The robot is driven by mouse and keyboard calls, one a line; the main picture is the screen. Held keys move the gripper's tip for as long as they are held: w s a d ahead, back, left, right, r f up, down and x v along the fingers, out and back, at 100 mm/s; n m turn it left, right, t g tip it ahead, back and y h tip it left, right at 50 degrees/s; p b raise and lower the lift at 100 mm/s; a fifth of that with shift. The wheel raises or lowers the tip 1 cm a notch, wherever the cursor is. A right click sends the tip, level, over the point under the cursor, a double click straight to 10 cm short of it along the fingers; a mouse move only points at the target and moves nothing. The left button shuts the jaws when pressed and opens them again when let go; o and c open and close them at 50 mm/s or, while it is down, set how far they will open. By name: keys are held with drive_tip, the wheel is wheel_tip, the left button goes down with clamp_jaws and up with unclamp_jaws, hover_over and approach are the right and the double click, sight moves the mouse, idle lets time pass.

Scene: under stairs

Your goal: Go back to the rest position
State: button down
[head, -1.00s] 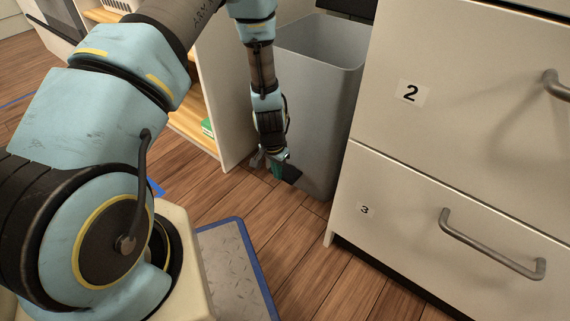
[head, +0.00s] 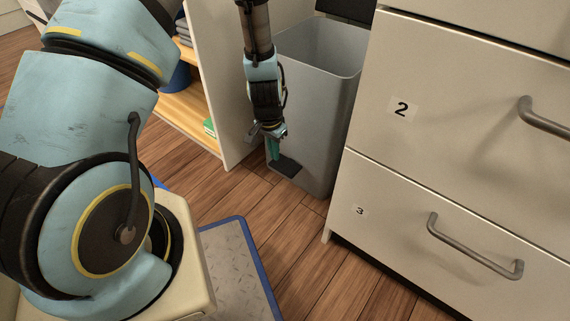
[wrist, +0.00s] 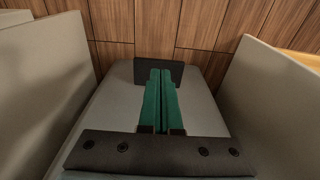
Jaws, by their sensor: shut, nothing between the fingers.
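My gripper (head: 273,150) hangs from my arm, pointing down in front of the grey bin (head: 335,115). In the wrist view its two green fingers (wrist: 161,100) lie side by side, shut and empty. The bin's front wall and its black pedal (wrist: 158,73) lie beyond the fingers in that view. In the head view the pedal (head: 288,167) sits low on the bin, just below and right of the fingertips. I cannot tell whether the fingers touch it.
A white drawer cabinet (head: 440,150) with handles stands right of the bin. A shelf unit (head: 190,110) holding a blue object and a green box stands to the left. A blue-edged grey plate (head: 236,265) lies near my base. Wood floor shows between.

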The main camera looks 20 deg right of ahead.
drive_tip(key=w+a+r+n+p, duration=0.1)
drive_tip(key=w+a+r+n, duration=0.15)
drive_tip(key=a+r, duration=0.5)
drive_tip(key=w+a+r+n+p, duration=0.1)
drive_tip(key=w+a+r+n, duration=0.3)
drive_tip(key=r, duration=0.6)
drive_tip(key=s+a+r+n+t, duration=0.1)
drive_tip(key=s+a+r+n, duration=0.1)
drive_tip(key=s+a+r, duration=0.5)
drive_tip(key=s+a+r+n, duration=0.25)
drive_tip(key=a+r, duration=0.35)
drive_tip(key=a, duration=0.3)
wheel_tip(320, 180, up, 38)
drive_tip(key=p, duration=3.9)
drive_tip(key=shift+w+d+f+y, duration=0.15)
drive_tip(key=shift+w+f+y, duration=0.1)
drive_tip(key=shift+w+y, duration=0.15)
